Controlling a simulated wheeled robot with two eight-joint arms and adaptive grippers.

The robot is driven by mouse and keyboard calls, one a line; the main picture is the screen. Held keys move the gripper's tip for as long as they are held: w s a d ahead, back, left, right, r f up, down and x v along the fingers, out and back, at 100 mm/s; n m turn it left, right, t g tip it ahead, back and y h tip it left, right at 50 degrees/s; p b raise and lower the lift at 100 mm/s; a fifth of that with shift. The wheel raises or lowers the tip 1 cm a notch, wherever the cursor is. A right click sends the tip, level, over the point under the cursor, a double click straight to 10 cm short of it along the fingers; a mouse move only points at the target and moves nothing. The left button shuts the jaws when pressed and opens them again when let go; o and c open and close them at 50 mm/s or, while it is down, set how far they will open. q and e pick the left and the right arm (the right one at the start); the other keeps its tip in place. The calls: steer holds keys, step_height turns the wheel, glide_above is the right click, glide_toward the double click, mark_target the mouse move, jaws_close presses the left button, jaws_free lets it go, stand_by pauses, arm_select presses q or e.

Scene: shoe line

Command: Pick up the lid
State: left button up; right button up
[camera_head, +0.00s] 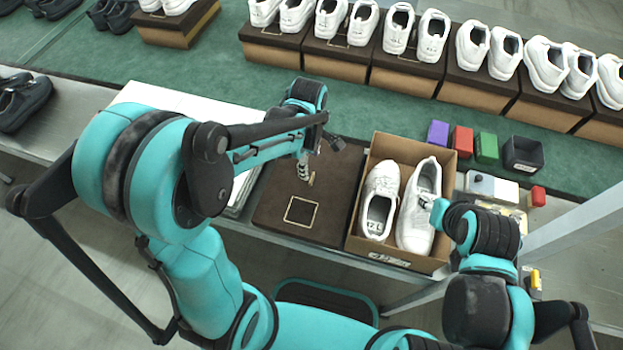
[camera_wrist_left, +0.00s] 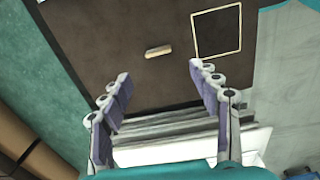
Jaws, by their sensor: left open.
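The dark brown lid (camera_head: 268,210) lies flat on the table, left of the open shoe box (camera_head: 356,239). It has a pale square outline and a small tan piece on top. In the left wrist view the lid (camera_wrist_left: 100,35) fills the upper middle, with the tan piece (camera_wrist_left: 158,51) ahead of the fingers. My left gripper (camera_head: 304,170) is over the lid, fingers pointing down. In its wrist view the gripper (camera_wrist_left: 157,88) is open with nothing between the fingers.
White shoes (camera_head: 420,205) sit in the box. A white stack (camera_head: 190,100) lies left of the lid, partly behind my left arm. Several shoe pairs on boxes line the green belt (camera_head: 225,65) behind.

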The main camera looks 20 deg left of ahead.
mark_target(312, 178)
arm_select(q)
steer(key=f, duration=0.1)
steer(key=f+b, duration=0.1)
steer(key=shift+w+d+f+n, duration=0.1)
steer(key=shift+w+f+n, duration=0.2)
steer(key=shift+f, duration=0.05)
steer(key=shift+s+f, duration=0.1)
steer(key=shift+f, duration=0.25)
steer(key=f+b, duration=0.1)
steer(key=f, duration=0.1)
steer(key=f+b, duration=0.2)
steer(key=f, duration=0.1)
steer(key=shift+d, duration=0.2)
steer(key=shift+r, duration=0.15)
steer(key=shift+s, duration=0.1)
steer(key=c, duration=1.3)
